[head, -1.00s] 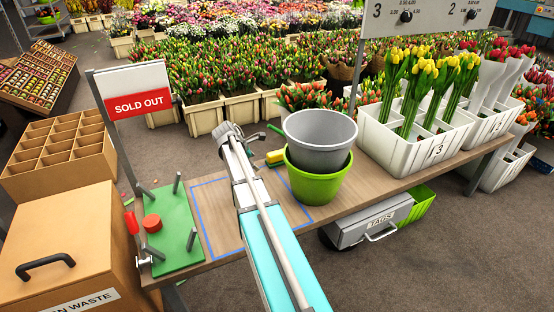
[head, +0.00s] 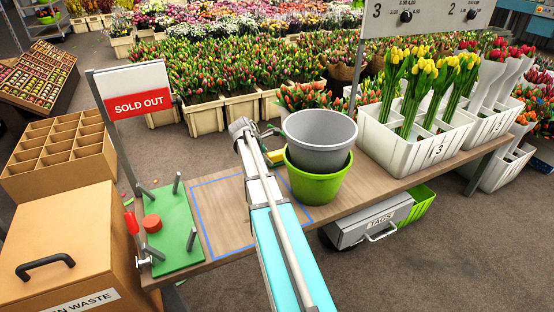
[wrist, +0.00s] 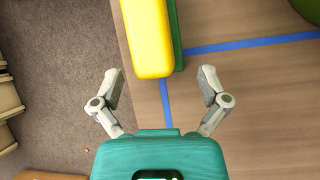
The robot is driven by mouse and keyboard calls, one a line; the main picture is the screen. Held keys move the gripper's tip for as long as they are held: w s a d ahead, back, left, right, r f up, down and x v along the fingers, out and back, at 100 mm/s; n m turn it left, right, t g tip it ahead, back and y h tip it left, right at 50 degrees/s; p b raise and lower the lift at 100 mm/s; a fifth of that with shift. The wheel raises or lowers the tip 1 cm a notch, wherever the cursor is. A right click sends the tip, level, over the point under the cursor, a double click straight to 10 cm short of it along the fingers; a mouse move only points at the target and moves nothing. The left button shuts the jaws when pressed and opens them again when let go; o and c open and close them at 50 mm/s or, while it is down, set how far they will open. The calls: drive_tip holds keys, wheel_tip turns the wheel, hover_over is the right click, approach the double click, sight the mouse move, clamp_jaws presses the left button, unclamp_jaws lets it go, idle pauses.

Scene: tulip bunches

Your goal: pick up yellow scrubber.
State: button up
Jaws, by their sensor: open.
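The yellow scrubber (wrist: 151,45) has a yellow body and a green layer along its right side in the wrist view. It lies on the wooden bench near its edge, running up out of that frame. My open, empty gripper (wrist: 158,82) has its two fingers spread on either side of the scrubber's near end, with the fingertips just short of it in the picture. I cannot tell the height between them. In the head view the scrubber (head: 275,155) is mostly hidden behind my arm, and only a small yellow part shows beside the stacked pots.
A grey pot (head: 318,140) sits in a green pot (head: 314,184) right of my arm. A green board with pegs (head: 170,228) stands at the bench's left end. Blue tape (wrist: 250,44) marks the bench (wrist: 220,140). White tulip crates (head: 410,146) stand at the right.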

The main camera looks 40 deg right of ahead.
sight(275, 153)
drive_tip(key=d, duration=0.3)
drive_tip(key=shift+s+d, duration=0.2)
drive_tip(key=shift+d+f, duration=0.15)
drive_tip(key=shift+d, duration=0.2)
drive_tip(key=shift+s+d+f+b, duration=0.15)
drive_tip(key=shift+f+b, duration=0.2)
drive_tip(key=shift+b, duration=0.2)
clamp_jaws()
drive_tip(key=shift+r, duration=0.15)
